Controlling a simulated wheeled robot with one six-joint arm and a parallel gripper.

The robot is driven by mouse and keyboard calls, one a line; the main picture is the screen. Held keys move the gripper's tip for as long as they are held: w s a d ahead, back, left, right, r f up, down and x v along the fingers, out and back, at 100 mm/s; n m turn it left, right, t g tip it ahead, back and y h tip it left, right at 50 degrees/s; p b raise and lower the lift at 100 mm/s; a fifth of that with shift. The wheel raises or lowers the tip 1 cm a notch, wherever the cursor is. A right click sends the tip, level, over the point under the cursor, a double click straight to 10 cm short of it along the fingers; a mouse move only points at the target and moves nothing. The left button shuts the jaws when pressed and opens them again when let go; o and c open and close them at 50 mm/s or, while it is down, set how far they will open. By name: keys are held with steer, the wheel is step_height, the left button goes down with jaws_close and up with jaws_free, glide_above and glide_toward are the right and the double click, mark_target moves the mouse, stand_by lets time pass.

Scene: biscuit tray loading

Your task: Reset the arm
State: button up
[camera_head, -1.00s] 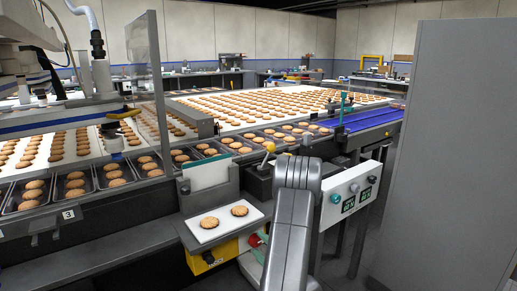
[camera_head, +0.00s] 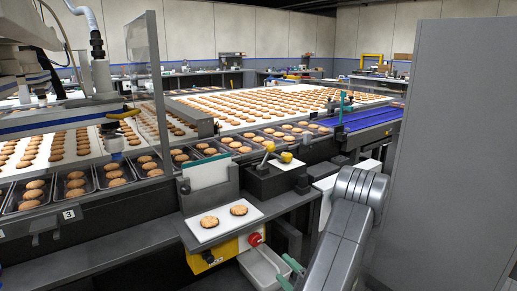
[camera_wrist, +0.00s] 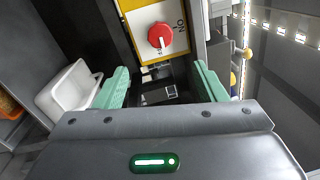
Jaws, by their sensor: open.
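My arm (camera_head: 340,230) stands at the lower right of the head view, in front of the grey panel's left edge. My gripper (camera_head: 288,272) shows at the bottom of that view, its green fingers beside the white bin. In the wrist view my gripper (camera_wrist: 160,70) has its two green fingers spread apart, with nothing held between them. A red rotary knob on a yellow plate (camera_wrist: 160,36) lies beyond the fingertips, apart from them.
The white bin (camera_head: 262,268) sits low beside my gripper. A white board (camera_head: 222,222) with two biscuits lies on the grey bench. Trays of biscuits (camera_head: 75,190) line the conveyor. A tall grey panel (camera_head: 450,140) blocks the right side.

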mark_target(257, 242)
steer(key=x, duration=1.3)
steer(key=shift+w+a+f, duration=0.1)
steer(key=shift+w+a, duration=0.05)
steer(key=shift+a, duration=0.1)
steer(key=shift+w+a+f+n+b, duration=0.1)
steer(key=shift+w+n+b, duration=0.1)
steer(key=shift+n+b, duration=0.5)
steer(key=shift+n, duration=0.5)
steer(key=n+b, duration=0.1)
steer(key=n, duration=0.4)
steer(key=shift+n+g+y+b, duration=0.3)
steer(key=shift+n+g+b, duration=0.1)
steer(key=n, duration=0.2)
steer(key=n+b, duration=0.1)
steer(key=n, duration=0.1)
steer(key=shift+d+n+g+b, duration=0.2)
steer(key=shift+n+g+b, duration=0.1)
steer(key=shift+n, duration=0.1)
steer(key=shift+n+b, duration=0.45)
steer(key=shift+n, duration=1.15)
steer(key=shift+r, duration=0.2)
steer(key=shift+f, duration=0.15)
